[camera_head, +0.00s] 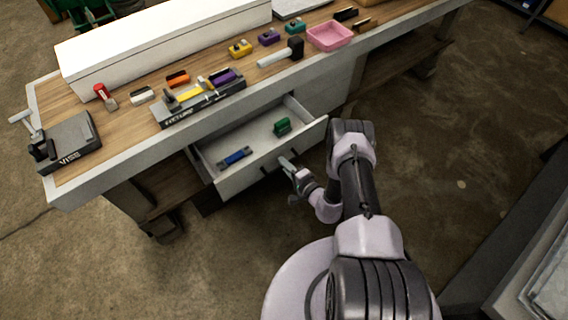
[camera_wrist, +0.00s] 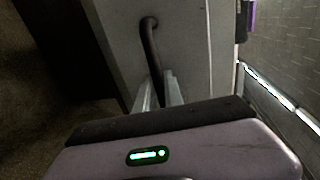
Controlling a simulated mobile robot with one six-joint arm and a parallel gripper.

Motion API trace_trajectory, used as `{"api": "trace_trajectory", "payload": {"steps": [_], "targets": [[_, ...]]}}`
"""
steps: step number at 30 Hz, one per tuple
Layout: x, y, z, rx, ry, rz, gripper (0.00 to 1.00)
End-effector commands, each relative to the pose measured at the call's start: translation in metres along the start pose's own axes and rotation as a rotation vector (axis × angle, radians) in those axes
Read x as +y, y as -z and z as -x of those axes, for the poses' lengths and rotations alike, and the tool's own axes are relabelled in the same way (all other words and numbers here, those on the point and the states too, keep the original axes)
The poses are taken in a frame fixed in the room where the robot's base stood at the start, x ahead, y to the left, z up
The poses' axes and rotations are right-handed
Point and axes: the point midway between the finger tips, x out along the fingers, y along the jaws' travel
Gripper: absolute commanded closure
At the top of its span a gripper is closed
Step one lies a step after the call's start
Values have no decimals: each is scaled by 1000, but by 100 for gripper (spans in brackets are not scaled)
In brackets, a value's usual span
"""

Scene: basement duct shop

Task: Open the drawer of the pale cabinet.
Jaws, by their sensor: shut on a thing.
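The pale cabinet is built in under the workbench, and its drawer (camera_head: 225,184) stands pulled out. Inside the drawer lie a blue item (camera_head: 235,157) and a green item (camera_head: 282,126). My gripper (camera_head: 286,163) is at the drawer's front face. In the wrist view my gripper's fingers (camera_wrist: 158,97) are shut on the dark bar handle (camera_wrist: 150,45) of the drawer front (camera_wrist: 188,40). The far end of the handle curves into the drawer front above the fingers. The part between the fingers is partly hidden.
The workbench top (camera_head: 75,165) holds a vise (camera_head: 68,142), a hammer (camera_head: 282,54), a pink tray (camera_head: 330,35), a long white box (camera_head: 165,38) and several small coloured blocks. A grey surface (camera_head: 535,270) stands at the lower right. Floor (camera_head: 455,130) is clear right of the bench.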

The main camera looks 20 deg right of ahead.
Motion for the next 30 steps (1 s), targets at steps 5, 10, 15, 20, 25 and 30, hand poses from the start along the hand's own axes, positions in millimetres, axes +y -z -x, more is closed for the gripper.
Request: {"api": "trace_trajectory", "payload": {"steps": [5, 10, 15, 20, 25, 30], "targets": [[0, 0, 0, 1, 0, 0, 66], [0, 0, 0, 1, 0, 0, 66], [-1, 1, 6, 2, -2, 0, 66], [-3, 2, 38, 6, -3, -4, 66], [-5, 2, 92, 9, -1, -6, 66], [-3, 2, 142, 9, 0, -5, 66]]}}
